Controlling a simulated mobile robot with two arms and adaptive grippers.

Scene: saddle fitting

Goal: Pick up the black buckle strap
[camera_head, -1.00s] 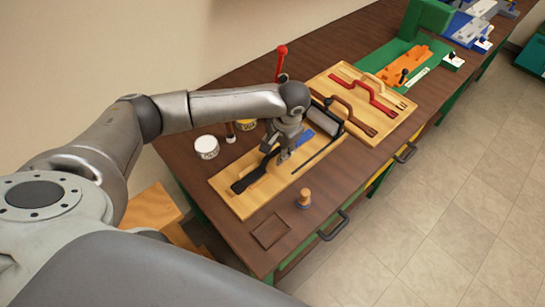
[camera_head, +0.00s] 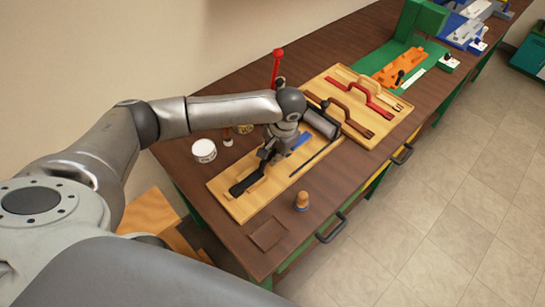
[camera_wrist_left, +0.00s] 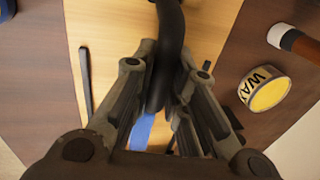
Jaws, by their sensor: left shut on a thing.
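The black buckle strap (camera_head: 246,184) lies along the near tan board (camera_head: 237,206), its wide near end on the board. My left gripper (camera_head: 268,153) is over the strap's arched middle and is shut on it. In the left wrist view the dark strap (camera_wrist_left: 171,38) runs down between the two fingers of the gripper (camera_wrist_left: 166,92). A blue piece (camera_head: 301,140) lies beside the gripper on the board. My right gripper is not in view.
A white tin (camera_head: 204,151) and a yellow wax tin (camera_wrist_left: 267,92) stand behind the board. A thin black rod (camera_head: 315,160) and a grey roller (camera_head: 320,122) lie right of the gripper. A farther board (camera_head: 401,106) holds red and brown straps. A wooden-topped peg (camera_head: 302,200) stands in front.

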